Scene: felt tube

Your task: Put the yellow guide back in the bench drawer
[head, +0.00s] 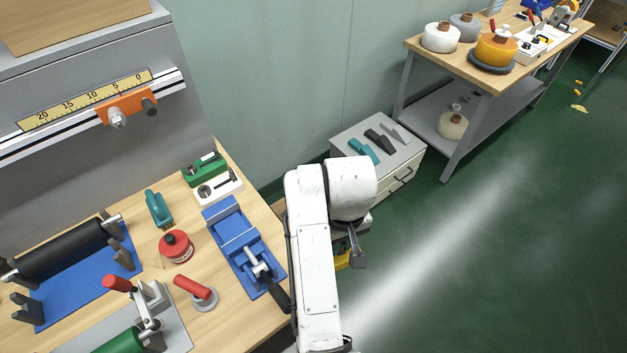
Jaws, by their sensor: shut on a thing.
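My gripper (352,257) hangs at the end of my white arm, just right of the bench's front corner, mostly hidden by the arm. It is shut on the yellow guide (342,262), of which only a small yellow piece shows beside the dark grey jaw. A light grey drawer cabinet (412,158) stands on the floor beyond the arm, with a dark handle on its front.
Several tools, including a teal one (362,151), lie on the cabinet top. The wooden bench (150,262) at left carries a blue vise (243,245), a red tin (176,246) and a black roller (68,250). A spool table (428,52) stands behind.

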